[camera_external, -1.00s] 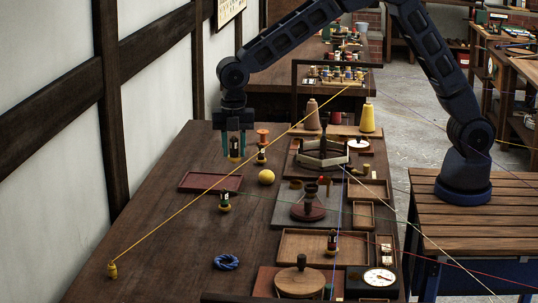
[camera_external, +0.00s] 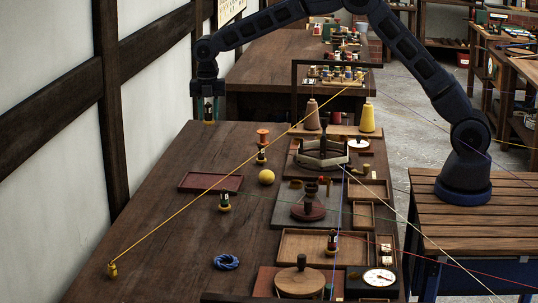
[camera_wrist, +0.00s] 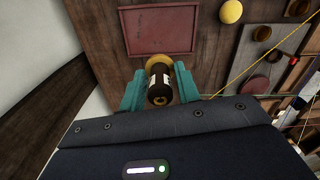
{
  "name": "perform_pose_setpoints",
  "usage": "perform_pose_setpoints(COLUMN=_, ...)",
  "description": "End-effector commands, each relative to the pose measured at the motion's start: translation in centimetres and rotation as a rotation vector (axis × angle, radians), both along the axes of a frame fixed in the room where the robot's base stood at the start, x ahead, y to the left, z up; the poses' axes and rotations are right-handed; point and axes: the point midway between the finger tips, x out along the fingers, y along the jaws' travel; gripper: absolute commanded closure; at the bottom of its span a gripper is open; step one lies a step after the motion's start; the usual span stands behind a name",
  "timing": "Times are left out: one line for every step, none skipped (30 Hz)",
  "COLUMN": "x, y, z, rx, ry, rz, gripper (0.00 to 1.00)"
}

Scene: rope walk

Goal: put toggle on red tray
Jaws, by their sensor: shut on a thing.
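My gripper (camera_external: 208,100) is shut on a dark bobbin-like piece (camera_external: 208,114) with a white label and a yellow end, held raised over the far left end of the bench. In the wrist view the piece (camera_wrist: 159,84) sits between the teal fingers, its yellow end pointing away from the camera. I cannot tell for sure whether it is the toggle. The red tray (camera_external: 190,183) lies flat and empty on the bench's left side. It also shows whole in the wrist view (camera_wrist: 160,30), ahead of the held piece and apart from it.
Similar dark pieces stand near the tray (camera_external: 224,202) and by an orange spool (camera_external: 262,137). A yellow ball (camera_external: 266,177) lies right of the tray. A taut yellow cord (camera_external: 215,190) crosses the bench near the tray. The front left bench is mostly clear.

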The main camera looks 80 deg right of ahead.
Motion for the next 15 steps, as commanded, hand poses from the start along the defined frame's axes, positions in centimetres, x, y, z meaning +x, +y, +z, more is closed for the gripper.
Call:
perform_pose_setpoints(x=-0.1, y=0.0, z=-0.9, rx=0.0, ry=0.004, rz=0.0, gripper=0.91)
perform_pose_setpoints(x=-0.1, y=0.0, z=-1.5, rx=0.0, ry=0.006, rz=0.0, gripper=0.91)
perform_pose_setpoints(x=-0.1, y=0.0, z=-2.4, rx=0.0, ry=0.006, rz=0.0, gripper=0.91)
perform_pose_setpoints(x=-0.1, y=0.0, z=-3.0, rx=0.0, ry=0.006, rz=0.0, gripper=0.91)
perform_pose_setpoints(x=-0.1, y=0.0, z=-3.6, rx=0.0, ry=0.005, rz=0.0, gripper=0.91)
perform_pose_setpoints(x=-0.1, y=0.0, z=-4.5, rx=0.0, ry=0.004, rz=0.0, gripper=0.91)
perform_pose_setpoints(x=-0.1, y=0.0, z=-5.2, rx=0.0, ry=0.005, rz=0.0, gripper=0.91)
perform_pose_setpoints(x=-0.1, y=0.0, z=-5.9, rx=0.001, ry=0.006, rz=0.0, gripper=0.91)
perform_pose_setpoints(x=-0.1, y=0.0, z=-6.7, rx=0.001, ry=0.005, rz=0.0, gripper=0.91)
perform_pose_setpoints(x=-0.1, y=0.0, z=-7.4, rx=0.001, ry=0.005, rz=0.0, gripper=0.91)
perform_pose_setpoints(x=-0.1, y=0.0, z=-8.0, rx=0.0, ry=0.005, rz=-0.001, gripper=0.91)
perform_pose_setpoints(x=-0.1, y=0.0, z=-8.9, rx=0.0, ry=0.004, rz=-0.001, gripper=0.91)
perform_pose_setpoints(x=-0.1, y=0.0, z=-9.5, rx=0.0, ry=0.005, rz=-0.001, gripper=0.91)
perform_pose_setpoints(x=-0.1, y=0.0, z=-10.2, rx=0.0, ry=0.005, rz=-0.001, gripper=0.91)
perform_pose_setpoints(x=-0.1, y=0.0, z=-11.0, rx=0.0, ry=0.004, rz=0.0, gripper=0.91)
